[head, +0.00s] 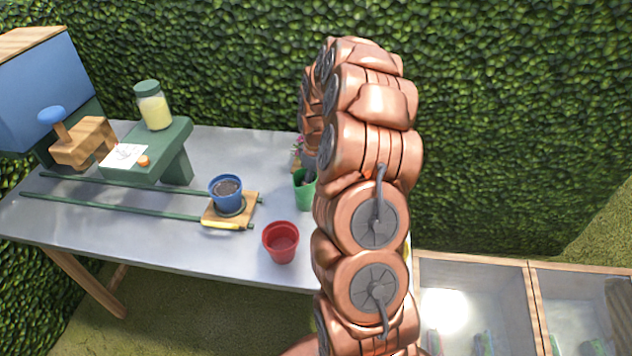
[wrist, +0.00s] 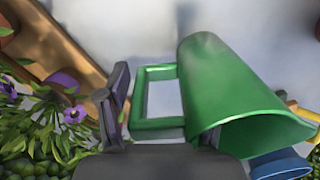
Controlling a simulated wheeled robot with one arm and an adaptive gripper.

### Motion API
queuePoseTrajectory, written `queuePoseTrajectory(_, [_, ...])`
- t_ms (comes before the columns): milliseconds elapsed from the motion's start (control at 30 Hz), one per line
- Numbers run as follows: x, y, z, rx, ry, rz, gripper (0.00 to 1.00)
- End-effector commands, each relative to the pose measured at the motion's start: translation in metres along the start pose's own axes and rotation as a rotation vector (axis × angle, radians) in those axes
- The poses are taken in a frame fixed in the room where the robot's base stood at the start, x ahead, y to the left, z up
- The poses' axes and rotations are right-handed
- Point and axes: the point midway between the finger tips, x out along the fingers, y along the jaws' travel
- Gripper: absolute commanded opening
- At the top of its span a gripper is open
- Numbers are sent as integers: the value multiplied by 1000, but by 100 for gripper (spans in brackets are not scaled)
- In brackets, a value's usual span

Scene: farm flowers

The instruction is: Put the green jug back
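The green jug (wrist: 225,85) shows large in the wrist view, with its square handle (wrist: 158,125) on the left and its wide mouth toward the bottom right. My gripper (wrist: 160,125) is open. One dark finger stands just left of the handle, apart from it, and a dark part near the jug's body looks like the other finger. The handle lies between them. In the head view my arm hides most of this area; a green vessel (head: 304,192) shows partly beside it, and I cannot tell whether it is the jug.
The grey table (head: 150,248) holds a red pot (head: 281,243), a blue pot (head: 226,190) on a wooden carriage, and a green stand (head: 165,145) with a jar (head: 152,105). Purple flowers (wrist: 65,85) and a wooden edge (wrist: 65,45) lie left of my gripper. Bins (head: 480,300) stand at right.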

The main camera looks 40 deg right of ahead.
Motion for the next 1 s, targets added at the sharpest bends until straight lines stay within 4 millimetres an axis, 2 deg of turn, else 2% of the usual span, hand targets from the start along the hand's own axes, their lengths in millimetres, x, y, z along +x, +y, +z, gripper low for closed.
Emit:
queuePoseTrajectory(467, [-6, 0, -1, 0, 1, 1, 75])
queuePoseTrajectory(667, [-35, 1, -2, 0, 6, 6, 75])
queuePoseTrajectory(1000, [-98, 0, -1, 0, 3, 2, 75])
